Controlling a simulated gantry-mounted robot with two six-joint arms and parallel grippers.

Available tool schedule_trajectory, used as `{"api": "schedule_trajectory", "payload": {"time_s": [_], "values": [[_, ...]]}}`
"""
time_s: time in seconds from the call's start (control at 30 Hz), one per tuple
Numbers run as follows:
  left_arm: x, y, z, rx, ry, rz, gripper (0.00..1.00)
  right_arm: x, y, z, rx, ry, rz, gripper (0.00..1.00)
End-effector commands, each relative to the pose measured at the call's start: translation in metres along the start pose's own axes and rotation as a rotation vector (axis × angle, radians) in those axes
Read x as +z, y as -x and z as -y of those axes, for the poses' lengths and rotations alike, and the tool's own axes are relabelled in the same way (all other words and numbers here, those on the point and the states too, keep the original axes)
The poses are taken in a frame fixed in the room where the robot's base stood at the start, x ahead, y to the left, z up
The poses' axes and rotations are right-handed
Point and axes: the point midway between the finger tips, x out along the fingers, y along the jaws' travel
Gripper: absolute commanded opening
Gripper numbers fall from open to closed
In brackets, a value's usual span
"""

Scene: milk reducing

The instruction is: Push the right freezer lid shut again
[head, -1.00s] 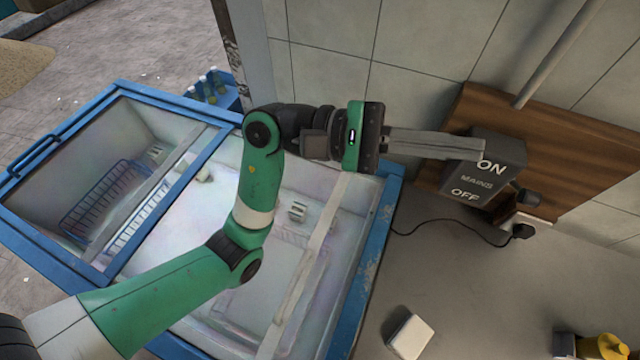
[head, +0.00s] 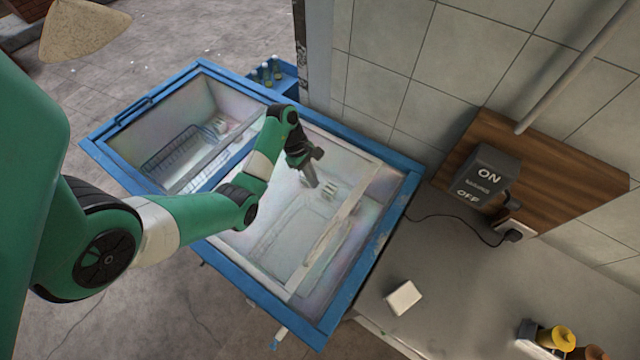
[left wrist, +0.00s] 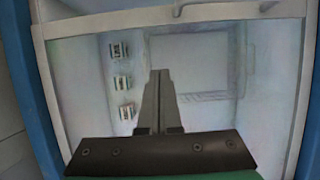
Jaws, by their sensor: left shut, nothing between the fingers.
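The chest freezer has a blue frame (head: 395,245). Its left half has a blue-framed pane with a handle (head: 150,100) at the outer edge, over a blue wire basket (head: 172,152). The right half shows a pale interior (head: 285,235) and a light strip (head: 325,245); I cannot tell where the right lid's glass lies. My left gripper (head: 312,184) is shut and empty, pointing down over the right half. In the left wrist view its fingers (left wrist: 159,80) are together above the pale interior. I cannot tell if they touch anything. My right gripper is not in view.
A mains switch box (head: 487,175) is on a wooden board (head: 570,180) at right, with a black cable (head: 450,217). A white block (head: 403,297) and yellow-topped items (head: 557,337) sit on the grey counter (head: 450,300). Bottles (head: 265,72) stand behind the freezer.

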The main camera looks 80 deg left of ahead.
Motion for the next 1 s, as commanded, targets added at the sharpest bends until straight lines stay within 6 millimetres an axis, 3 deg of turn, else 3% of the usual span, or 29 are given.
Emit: {"api": "schedule_trajectory", "payload": {"time_s": [0.37, 0.6, 1.0], "values": [[-0.001, -0.085, 0.001, -0.003, -0.002, 0.0, 0.0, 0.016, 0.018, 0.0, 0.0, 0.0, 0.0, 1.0], [0.032, -0.093, 0.0, 0.001, -0.003, -0.001, 0.0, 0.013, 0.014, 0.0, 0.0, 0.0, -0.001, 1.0], [0.038, -0.095, 0.0, 0.002, -0.001, -0.001, 0.0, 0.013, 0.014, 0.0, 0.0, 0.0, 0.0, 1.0]]}}
